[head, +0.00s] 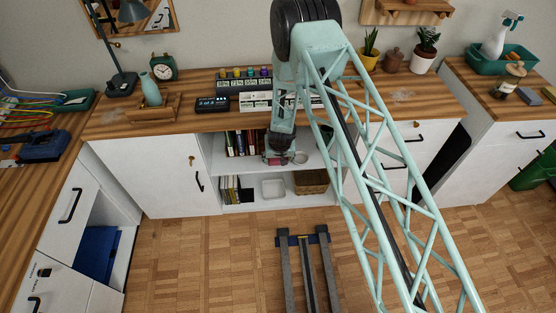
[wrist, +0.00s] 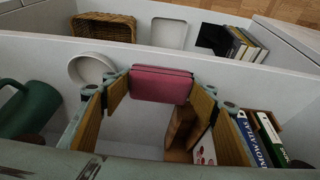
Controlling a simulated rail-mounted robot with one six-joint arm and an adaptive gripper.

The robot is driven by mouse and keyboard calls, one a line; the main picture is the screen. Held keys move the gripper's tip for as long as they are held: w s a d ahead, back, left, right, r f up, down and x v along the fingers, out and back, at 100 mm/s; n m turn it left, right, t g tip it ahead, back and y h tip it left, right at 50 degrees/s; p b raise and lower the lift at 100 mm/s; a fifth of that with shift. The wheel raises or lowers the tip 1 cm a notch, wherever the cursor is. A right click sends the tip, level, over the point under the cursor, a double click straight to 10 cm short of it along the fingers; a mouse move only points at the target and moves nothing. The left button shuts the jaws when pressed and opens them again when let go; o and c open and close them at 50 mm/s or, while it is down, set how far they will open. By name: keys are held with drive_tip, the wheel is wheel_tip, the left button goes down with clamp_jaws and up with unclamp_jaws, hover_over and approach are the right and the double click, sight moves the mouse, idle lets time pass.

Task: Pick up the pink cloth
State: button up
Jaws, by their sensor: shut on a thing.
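The pink cloth (wrist: 161,84) is a neat folded block in the wrist view, between the tips of my gripper (wrist: 160,92). The wooden-faced fingers meet its left and right ends, so my gripper is shut on it. The cloth is over the open shelf; whether its underside touches the shelf is hidden. In the head view my gripper (head: 278,158) is small and dark, in front of the upper shelf of the white cabinet, and the cloth is hard to make out there.
A white bowl (wrist: 92,68) is close by the left finger. A green jug (wrist: 30,108) stands further left. Books (wrist: 257,138) and wooden pieces (wrist: 183,128) are close on the right. A wicker basket (wrist: 105,27) and white tray (wrist: 168,33) lie on the lower shelf.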

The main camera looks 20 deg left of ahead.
drive_tip(key=s+d+p, duration=0.1)
drive_tip(key=s+d, duration=0.2)
drive_tip(key=s, duration=0.5)
drive_tip(key=s+d+p, duration=0.1)
drive_tip(key=s+d, duration=0.3)
drive_tip(key=s, duration=0.4)
drive_tip(key=shift+s+d, duration=0.15)
drive_tip(key=shift+s, duration=0.1)
drive_tip(key=shift+r, duration=0.1)
drive_tip(key=shift+o, duration=0.7)
drive_tip(key=shift+r, duration=0.1)
drive_tip(key=shift+c, duration=0.7)
drive_tip(key=w+d+r+m+h, duration=0.15)
drive_tip(key=w+d+r, duration=0.25)
drive_tip(key=d+r, duration=0.95)
drive_tip(key=w+d+r+m, duration=0.2)
drive_tip(key=w+d+r, duration=0.3)
drive_tip(key=d+r, duration=0.9)
drive_tip(key=s+d+r, duration=0.1)
drive_tip(key=d+r, duration=0.1)
drive_tip(key=d, duration=0.5)
drive_tip(key=s+d+r+m, duration=0.1)
drive_tip(key=d+r, duration=0.1)
drive_tip(key=d, duration=0.5)
drive_tip(key=shift+s+t, duration=0.3)
drive_tip(key=shift+s, duration=0.05)
drive_tip(key=shift+a+f, duration=0.1)
drive_tip(key=shift+a, duration=0.05)
